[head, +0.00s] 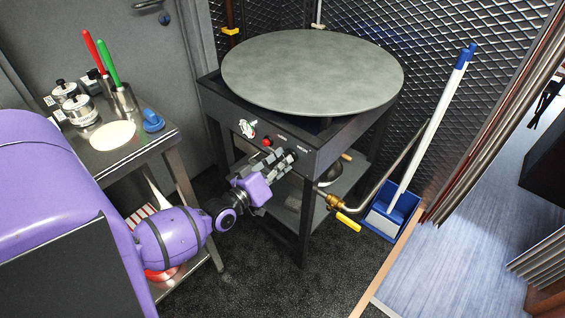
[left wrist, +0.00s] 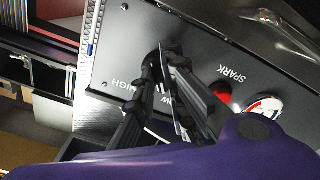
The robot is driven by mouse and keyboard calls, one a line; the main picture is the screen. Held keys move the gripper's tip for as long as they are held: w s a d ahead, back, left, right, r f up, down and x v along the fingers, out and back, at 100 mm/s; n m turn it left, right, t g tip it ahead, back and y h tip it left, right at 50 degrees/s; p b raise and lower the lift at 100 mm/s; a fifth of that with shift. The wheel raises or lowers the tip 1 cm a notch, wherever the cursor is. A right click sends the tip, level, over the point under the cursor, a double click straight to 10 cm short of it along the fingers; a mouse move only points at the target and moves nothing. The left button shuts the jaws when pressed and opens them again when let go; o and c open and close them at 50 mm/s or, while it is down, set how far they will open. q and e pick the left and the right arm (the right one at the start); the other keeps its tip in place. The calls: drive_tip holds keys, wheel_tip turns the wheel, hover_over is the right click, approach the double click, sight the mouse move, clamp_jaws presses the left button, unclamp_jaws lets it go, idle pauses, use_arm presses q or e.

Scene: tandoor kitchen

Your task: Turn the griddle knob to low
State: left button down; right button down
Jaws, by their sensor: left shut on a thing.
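The griddle (head: 312,72) is a large round grey plate on a black stand with a dark front panel (head: 320,140). My left gripper (head: 286,160) is at the right part of that panel, shut on the griddle knob. In the left wrist view the gripper fingers (left wrist: 168,62) close around the dark knob (left wrist: 152,58), which is mostly hidden by them. The word HIGH shows beside the fingers, and LOW is partly covered. The knob's pointer cannot be made out. My right gripper is not in view.
A red spark button (head: 267,142) and a white dial (head: 246,128) sit left of the knob. A gas pipe with a yellow valve handle (head: 348,221) is right of the stand. A steel side table (head: 150,140) stands left; a broom and blue dustpan (head: 390,215) stand right.

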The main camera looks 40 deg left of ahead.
use_arm(q)
drive_tip(key=c, duration=1.8)
unclamp_jaws()
drive_tip(key=s+a, duration=0.1)
drive_tip(key=s, duration=1.1)
